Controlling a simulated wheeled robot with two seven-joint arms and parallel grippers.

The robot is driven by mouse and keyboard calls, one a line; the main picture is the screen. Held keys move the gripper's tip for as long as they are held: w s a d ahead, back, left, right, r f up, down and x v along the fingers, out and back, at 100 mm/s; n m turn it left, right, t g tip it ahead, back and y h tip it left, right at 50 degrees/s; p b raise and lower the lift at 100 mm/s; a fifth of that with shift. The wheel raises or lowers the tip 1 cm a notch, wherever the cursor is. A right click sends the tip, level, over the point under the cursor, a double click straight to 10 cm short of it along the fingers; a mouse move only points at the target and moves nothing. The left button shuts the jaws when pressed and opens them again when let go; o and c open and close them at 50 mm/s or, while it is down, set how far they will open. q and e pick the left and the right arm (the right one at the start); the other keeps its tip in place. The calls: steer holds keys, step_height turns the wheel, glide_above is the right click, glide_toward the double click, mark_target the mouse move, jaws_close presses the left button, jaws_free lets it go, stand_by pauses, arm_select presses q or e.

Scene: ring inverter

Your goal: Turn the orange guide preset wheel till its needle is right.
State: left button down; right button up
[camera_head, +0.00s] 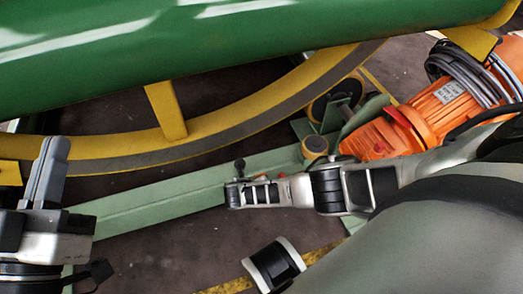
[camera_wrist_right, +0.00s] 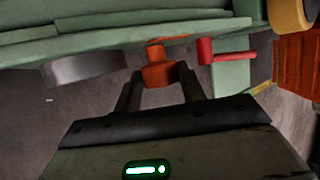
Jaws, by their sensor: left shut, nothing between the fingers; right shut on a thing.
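The orange guide preset wheel (camera_wrist_right: 159,72) is a small orange knob below the green frame in the right wrist view. My right gripper (camera_wrist_right: 160,80) has its two dark fingers on either side of the wheel and is shut on it. In the head view my right gripper (camera_head: 238,193) reaches in from the right to the green beam, and I cannot make out the wheel there. I cannot see the needle in either view. My left gripper (camera_head: 52,165) is at the far left of the head view, fingers together, empty, apart from the wheel.
A red handle (camera_wrist_right: 226,54) sticks out just right of the wheel. A green beam (camera_head: 150,205) runs under a large yellow-rimmed ring (camera_head: 230,115). A green drum (camera_head: 200,40) fills the top. An orange motor (camera_head: 440,110) with coiled cable (camera_head: 470,65) stands at the right.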

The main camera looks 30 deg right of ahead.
steer(key=o, duration=1)
steer(key=shift+c, duration=0.2)
steer(key=shift+s+a+r+p, duration=0.1)
steer(key=shift+a+r+p, duration=0.1)
steer(key=shift+r+p, duration=0.2)
arm_select(q)
step_height(320, 180, down, 6)
steer(key=s+n+g+y+p, duration=0.2)
steer(key=n+g+p, duration=0.1)
steer(key=g+p, duration=0.1)
steer(key=shift+s+d+y+p, duration=0.2)
steer(key=shift+d+y+p, duration=0.05)
steer(key=shift+y+p, duration=0.1)
arm_select(e)
steer(key=v, duration=0.6)
steer(key=shift+s+a+r, duration=0.15)
steer(key=shift+a+r, duration=0.05)
steer(key=shift+a, duration=0.05)
arm_select(q)
steer(key=shift+f, duration=0.1)
